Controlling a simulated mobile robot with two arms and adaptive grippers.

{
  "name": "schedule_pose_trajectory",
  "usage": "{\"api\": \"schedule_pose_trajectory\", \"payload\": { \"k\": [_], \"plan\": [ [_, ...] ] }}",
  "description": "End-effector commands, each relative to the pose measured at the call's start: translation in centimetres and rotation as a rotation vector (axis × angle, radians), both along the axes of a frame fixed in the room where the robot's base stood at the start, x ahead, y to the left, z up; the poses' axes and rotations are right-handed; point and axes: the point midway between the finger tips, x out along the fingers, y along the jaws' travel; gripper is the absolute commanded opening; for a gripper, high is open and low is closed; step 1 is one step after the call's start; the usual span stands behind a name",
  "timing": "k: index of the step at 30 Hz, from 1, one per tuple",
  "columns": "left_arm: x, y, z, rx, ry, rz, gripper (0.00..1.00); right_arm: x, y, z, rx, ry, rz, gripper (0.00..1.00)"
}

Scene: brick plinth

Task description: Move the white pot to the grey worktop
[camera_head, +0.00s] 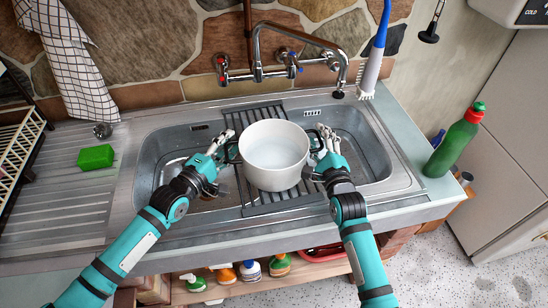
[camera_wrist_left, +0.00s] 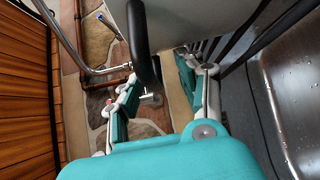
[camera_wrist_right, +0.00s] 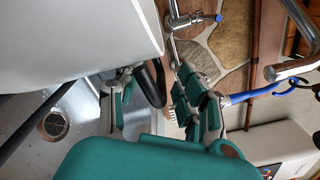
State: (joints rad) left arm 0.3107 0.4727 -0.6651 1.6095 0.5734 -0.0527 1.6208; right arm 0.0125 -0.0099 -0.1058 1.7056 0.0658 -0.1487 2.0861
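The white pot (camera_head: 274,150) stands upright on a dark slatted rack (camera_head: 262,112) over the sink. It has a black handle on each side. My left gripper (camera_head: 222,153) is at the left handle; in the left wrist view its fingers (camera_wrist_left: 160,100) are apart with the black handle (camera_wrist_left: 142,45) between them. My right gripper (camera_head: 317,152) is at the right handle; its fingers (camera_wrist_right: 160,105) are apart, with the black handle (camera_wrist_right: 152,82) between them. Finger contact is not clear. A pale grey worktop (camera_head: 427,182) shows along the sink's right side.
A green bottle (camera_head: 455,140) stands on the right worktop. The tap (camera_head: 300,40) arches behind the pot, with a blue-handled brush (camera_head: 374,60) to its right. A green sponge (camera_head: 95,157) lies on the left drainer (camera_head: 70,200). A dish rack (camera_head: 18,150) is at far left.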

Motion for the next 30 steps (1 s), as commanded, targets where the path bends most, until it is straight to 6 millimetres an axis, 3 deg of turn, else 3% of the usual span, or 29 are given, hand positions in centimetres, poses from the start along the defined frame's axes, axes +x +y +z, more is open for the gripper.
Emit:
{"api": "schedule_pose_trajectory", "payload": {
  "k": [7,15,16,30],
  "plan": [
    [0.01,-0.03,0.02,-0.001,-0.001,0.0,0.37,0.01,0.02,-0.01,0.0,0.0,0.0,0.36],
    [-0.01,-0.02,0.02,-0.001,0.0,0.0,0.02,-0.01,0.0,-0.01,0.0,0.0,0.0,0.01],
    [-0.01,-0.02,0.03,-0.001,0.0,0.0,0.0,-0.01,0.0,0.0,0.0,0.0,0.0,0.0],
    [0.02,0.0,0.15,-0.003,-0.002,0.0,0.0,-0.01,-0.02,0.03,0.0,-0.001,-0.001,0.0]
  ]
}}
